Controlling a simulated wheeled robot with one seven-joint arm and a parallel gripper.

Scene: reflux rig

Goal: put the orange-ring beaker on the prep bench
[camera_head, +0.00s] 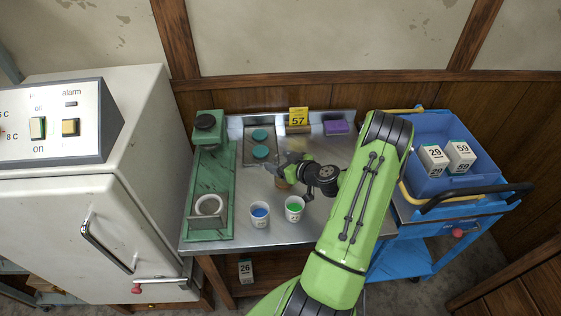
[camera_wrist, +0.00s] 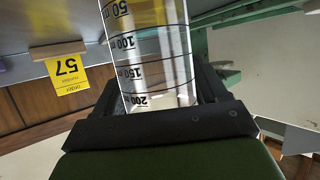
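A clear glass beaker (camera_wrist: 150,60) with black volume marks and a yellowish tint stands between the fingers of my gripper (camera_wrist: 160,95) in the wrist view, which is upside down. Both fingers lie against its sides. No orange ring shows there. In the head view my gripper (camera_head: 290,167) is low over the middle of the metal bench (camera_head: 240,232), with a small tan-orange patch (camera_head: 283,183) below it. My gripper hides most of the beaker there. I cannot tell whether its base touches the bench.
Two white cups, one blue inside (camera_head: 260,214) and one green inside (camera_head: 294,208), stand just in front of my gripper. A yellow 57 card (camera_head: 298,117) and purple block (camera_head: 336,127) stand at the back. A blue cart (camera_head: 425,180) is right.

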